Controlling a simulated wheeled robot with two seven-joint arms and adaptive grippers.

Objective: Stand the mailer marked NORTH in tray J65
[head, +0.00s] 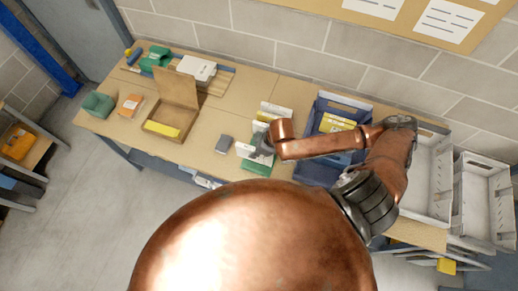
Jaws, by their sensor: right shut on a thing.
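My right arm reaches in from the right, and its gripper (262,146) is at a green holder (256,167) with white mailers (272,112) standing in it. The gripper is shut on what appears to be a mailer, mostly hidden by the gripper and wrist. No marking NORTH is readable. A blue tray (312,172) to the right holds yellow and white mailers (336,122). Two light grey trays (439,190) (489,205) are at the far right. Tray labels, including J65, are not readable. My left gripper is not in view.
An open cardboard box (178,90) with a yellow item stands on the bench (210,118). A small grey block (224,145), an orange packet (130,105) and green items (97,104) lie about. A brick wall backs the bench.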

